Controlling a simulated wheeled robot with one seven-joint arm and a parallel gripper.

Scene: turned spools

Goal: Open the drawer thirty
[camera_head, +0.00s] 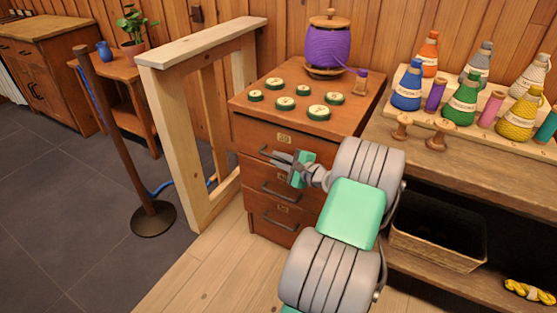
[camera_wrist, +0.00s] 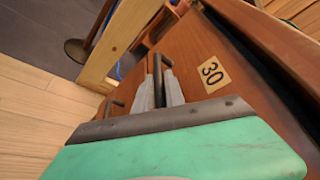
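The drawer marked 30 (camera_wrist: 211,73) is the top drawer (camera_head: 250,135) of a wooden cabinet, and its front looks flush with the cabinet. Its dark bar handle (camera_wrist: 157,72) runs between the two grey fingers of my gripper (camera_wrist: 159,90) in the wrist view. The fingers lie close along both sides of the bar and appear shut on it. In the head view my gripper (camera_head: 282,158) is at the top drawer's front, just below its label, and partly covers the handle.
Two more drawers with bar handles (camera_head: 280,193) sit below. The cabinet top carries a purple spool (camera_head: 328,46) and several green-rimmed discs (camera_head: 318,112). A wooden frame (camera_head: 180,130) stands close on the left.

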